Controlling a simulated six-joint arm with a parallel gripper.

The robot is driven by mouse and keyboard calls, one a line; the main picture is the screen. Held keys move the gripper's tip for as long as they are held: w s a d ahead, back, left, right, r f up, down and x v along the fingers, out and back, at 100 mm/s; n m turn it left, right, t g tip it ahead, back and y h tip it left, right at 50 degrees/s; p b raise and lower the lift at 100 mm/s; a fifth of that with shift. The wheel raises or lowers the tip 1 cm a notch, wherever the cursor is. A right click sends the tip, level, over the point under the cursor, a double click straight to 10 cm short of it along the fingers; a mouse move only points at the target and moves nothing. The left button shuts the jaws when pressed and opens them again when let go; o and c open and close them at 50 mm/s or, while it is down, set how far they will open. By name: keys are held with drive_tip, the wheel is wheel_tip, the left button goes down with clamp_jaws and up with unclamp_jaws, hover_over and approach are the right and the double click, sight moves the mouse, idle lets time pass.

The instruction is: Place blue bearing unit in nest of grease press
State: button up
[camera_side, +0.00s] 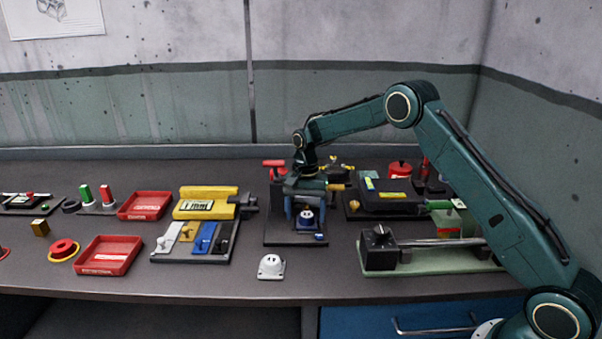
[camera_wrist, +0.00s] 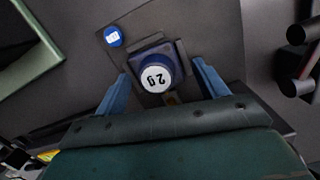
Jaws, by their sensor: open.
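The blue bearing unit (camera_wrist: 152,58) has a round white face marked "20". It sits between the dark side pieces of the nest on the grease press's base plate (camera_wrist: 205,22). In the side view the blue bearing unit (camera_side: 306,219) stands low at the front of the grease press (camera_side: 277,238), which has a red handle. My gripper (camera_wrist: 162,90) is open, with one blue finger on each side of the unit and visible gaps between. In the side view my gripper (camera_side: 305,205) is over the press and hides part of it.
A white bearing unit (camera_side: 270,267) stands at the table's front edge. A green-based fixture (camera_side: 430,262) and a black case (camera_side: 388,197) are to the right. A plate of coloured pieces (camera_side: 195,240) and red trays (camera_side: 108,256) are left. A small blue labelled disc (camera_wrist: 113,37) is on the base plate.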

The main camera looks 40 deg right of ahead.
wheel_tip(320, 180, up, 12)
drive_tip(key=w+d, duration=0.1)
idle(0.6)
drive_tip(key=shift+r, duration=0.15)
idle(0.4)
wheel_tip(320, 180, up, 8)
drive_tip(key=n+t, duration=0.2)
hover_over(305, 211)
drive_tip(key=s, duration=0.3)
drive_tip(key=s+a+r+n+t, duration=0.1)
drive_tip(key=s+a+r+n, duration=0.1)
drive_tip(key=s+a+r, duration=0.3)
drive_tip(key=s+r+n+t, duration=0.1)
drive_tip(key=s+r, duration=0.2)
drive_tip(key=s, duration=0.5)
drive_tip(key=s+a+f+n+t, duration=0.1)
drive_tip(key=s+f+n, duration=0.1)
drive_tip(key=s, duration=0.9)
drive_tip(key=s+a+f+n+t+h, duration=0.1)
drive_tip(key=s+f+n, duration=0.2)
drive_tip(key=s, duration=0.9)
drive_tip(key=shift+a+f+n+t, duration=0.15)
drive_tip(key=shift+f+n+t, duration=0.2)
drive_tip(key=shift+n, duration=0.25)
